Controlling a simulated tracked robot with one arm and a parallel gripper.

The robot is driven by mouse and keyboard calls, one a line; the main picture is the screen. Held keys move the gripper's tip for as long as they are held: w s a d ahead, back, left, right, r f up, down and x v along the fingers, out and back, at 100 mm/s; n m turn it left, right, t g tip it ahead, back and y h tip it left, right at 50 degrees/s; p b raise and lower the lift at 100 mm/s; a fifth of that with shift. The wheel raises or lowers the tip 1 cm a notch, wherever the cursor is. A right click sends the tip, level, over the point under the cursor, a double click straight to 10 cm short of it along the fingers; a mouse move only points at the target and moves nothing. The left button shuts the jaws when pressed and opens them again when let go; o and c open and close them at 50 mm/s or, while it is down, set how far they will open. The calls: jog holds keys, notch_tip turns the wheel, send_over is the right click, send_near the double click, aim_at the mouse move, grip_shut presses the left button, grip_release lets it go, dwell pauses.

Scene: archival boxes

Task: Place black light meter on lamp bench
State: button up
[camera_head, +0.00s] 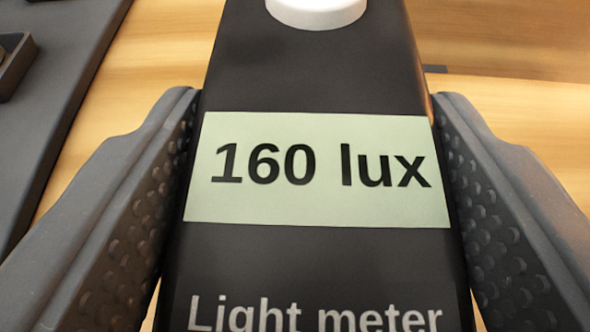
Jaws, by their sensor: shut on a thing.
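The black light meter (310,80) fills the middle of the view, close to the camera. Its pale green display (317,200) reads "160 lux", and "Light meter" is printed below it. A white round part (316,10) shows at its top, cut by the upper edge. My gripper (318,165) is shut on the meter, with one dark dimpled finger on each side of it. The lower end of the meter is out of view. I cannot tell whether the meter touches the surface under it.
A light wooden surface (165,65) lies behind the meter. A dark grey panel or tray (70,75) is at the left, with a small dark raised box (14,62) on it at the edge. A small dark piece (434,69) shows at the right by a line in the wood.

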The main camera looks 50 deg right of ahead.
jog(key=shift+f, duration=0.15)
jog(key=o, duration=1.1)
jog(key=shift+f+b, duration=0.15)
jog(key=shift+b, duration=0.7)
jog(key=shift+r+p+v, duration=0.15)
jog(key=shift+p+v, duration=0.8)
jog(key=shift+v, duration=2.55)
jog(key=shift+r+p+v, duration=0.15)
jog(key=shift+p+v, duration=0.8)
jog(key=shift+v, duration=2.55)
jog(key=shift+d, duration=0.2)
